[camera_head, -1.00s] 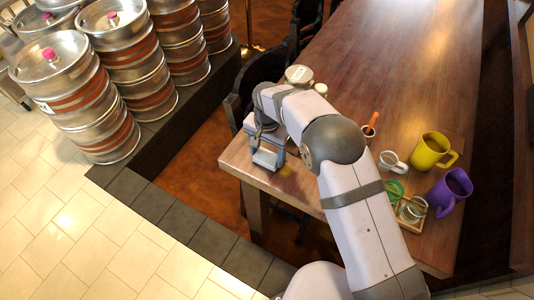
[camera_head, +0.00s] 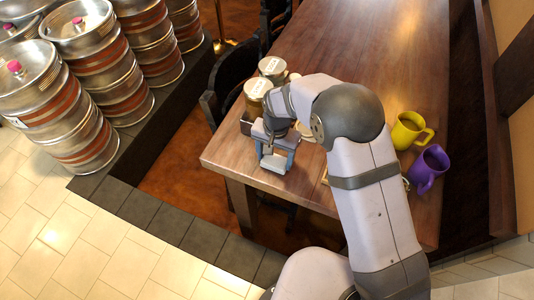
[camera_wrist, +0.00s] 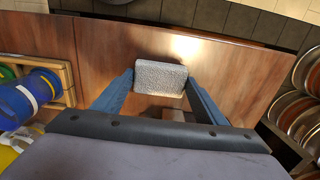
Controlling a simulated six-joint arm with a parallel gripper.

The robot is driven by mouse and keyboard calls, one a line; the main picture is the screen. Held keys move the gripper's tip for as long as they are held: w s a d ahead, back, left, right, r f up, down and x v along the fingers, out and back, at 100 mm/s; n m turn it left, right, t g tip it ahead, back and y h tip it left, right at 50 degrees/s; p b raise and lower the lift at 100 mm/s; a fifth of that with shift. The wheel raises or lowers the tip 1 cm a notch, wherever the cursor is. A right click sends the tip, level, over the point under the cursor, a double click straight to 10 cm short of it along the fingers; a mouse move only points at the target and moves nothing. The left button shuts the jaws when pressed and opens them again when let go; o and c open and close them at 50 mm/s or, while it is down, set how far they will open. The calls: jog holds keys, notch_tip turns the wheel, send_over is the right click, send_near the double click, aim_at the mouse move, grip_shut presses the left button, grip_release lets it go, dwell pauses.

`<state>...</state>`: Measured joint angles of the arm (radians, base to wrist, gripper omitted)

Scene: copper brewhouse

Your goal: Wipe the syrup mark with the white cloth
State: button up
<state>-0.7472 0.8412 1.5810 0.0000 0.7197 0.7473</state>
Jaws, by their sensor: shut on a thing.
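My gripper (camera_head: 275,158) is low over the near left corner of the wooden table (camera_head: 350,50). It is shut on the white cloth, a pale, textured folded pad. The cloth (camera_wrist: 160,77) spans the gap between the two blue fingers in the wrist view, and a pale bit of it (camera_head: 273,163) shows beneath the gripper in the head view. I cannot tell whether the cloth touches the tabletop. I see no syrup mark in either view now; the gripper, cloth or arm may be covering it.
Jars (camera_head: 271,67) stand just behind the gripper. A wooden tray (camera_wrist: 67,80) shows in the wrist view. Steel kegs (camera_head: 70,110) stand left, off the table. The far tabletop is clear.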

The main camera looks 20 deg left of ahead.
jog(key=shift+d+f+b, duration=0.1)
jog(key=shift+f+b, duration=0.1)
jog(key=shift+b, duration=0.1)
jog(key=shift+a+r, duration=0.15)
jog(key=shift+a, duration=4.85)
jog(key=shift+r, duration=0.1)
jog(key=shift+d+p, duration=1.35)
jog(key=shift+d, duration=3.65)
jog(key=shift+d+r+p, duration=0.15)
jog(key=shift+r+p, duration=0.1)
jog(key=shift+p, duration=0.1)
jog(key=shift+r+p, duration=0.35)
jog(key=shift+r, duration=0.6)
notch_tip(320, 180, up, 6)
jog(key=p, duration=0.4)
jog(key=shift+f, duration=0.2)
